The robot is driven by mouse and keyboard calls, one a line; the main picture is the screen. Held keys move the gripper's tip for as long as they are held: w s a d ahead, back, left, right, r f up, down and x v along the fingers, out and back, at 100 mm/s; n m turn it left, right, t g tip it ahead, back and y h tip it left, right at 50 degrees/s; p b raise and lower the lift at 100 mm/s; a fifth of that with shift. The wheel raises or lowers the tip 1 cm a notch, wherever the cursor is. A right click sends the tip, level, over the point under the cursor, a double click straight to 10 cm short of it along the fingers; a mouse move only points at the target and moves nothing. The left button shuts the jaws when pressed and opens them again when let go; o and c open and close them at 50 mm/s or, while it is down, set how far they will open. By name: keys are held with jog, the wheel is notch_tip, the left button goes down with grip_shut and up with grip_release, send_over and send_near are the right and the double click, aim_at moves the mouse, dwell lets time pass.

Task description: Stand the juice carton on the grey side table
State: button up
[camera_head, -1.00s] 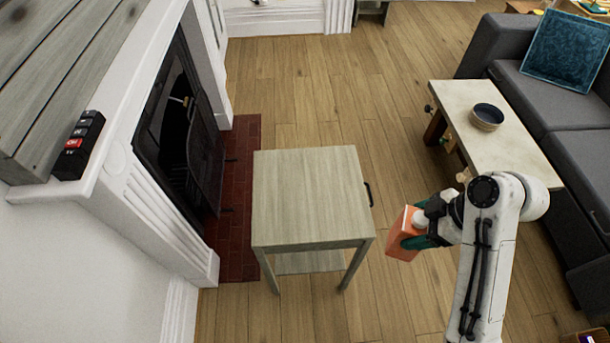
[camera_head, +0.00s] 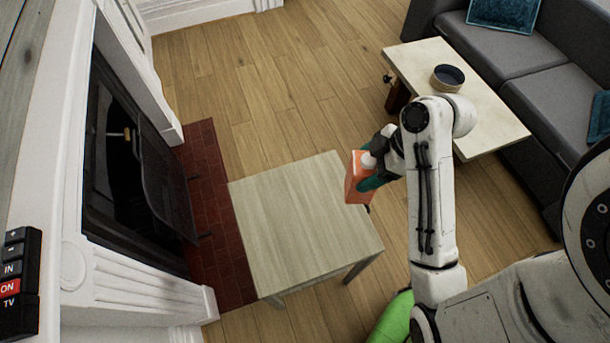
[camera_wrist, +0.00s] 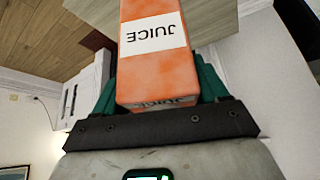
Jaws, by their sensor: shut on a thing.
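The orange juice carton (camera_head: 354,182) with a white cap is held in my gripper (camera_head: 370,172), just off the right edge of the grey side table's top. In the wrist view the carton (camera_wrist: 155,75) fills the middle, its white label reading JUICE upside down, between the green fingers of my gripper (camera_wrist: 157,95). The grey side table (camera_head: 300,220) stands left of the carton in the head view, its top bare. Whether the carton overlaps the table edge in height or depth is hard to tell.
A fireplace (camera_head: 130,170) with a brick hearth (camera_head: 215,210) lies left of the table. A coffee table (camera_head: 485,115) with a dark bowl (camera_head: 447,77) and a grey sofa (camera_head: 520,60) are at the right. Wood floor (camera_head: 270,90) is clear behind the side table.

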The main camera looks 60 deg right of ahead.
jog(key=w+d+f+b, duration=0.1)
jog(key=w+f+b, duration=0.1)
jog(key=w+f, duration=1)
jog(key=shift+w+f, duration=0.1)
jog(key=shift+f, duration=0.05)
jog(key=shift+f, duration=0.1)
jog(key=o, duration=1.4)
jog(key=v, duration=1.2)
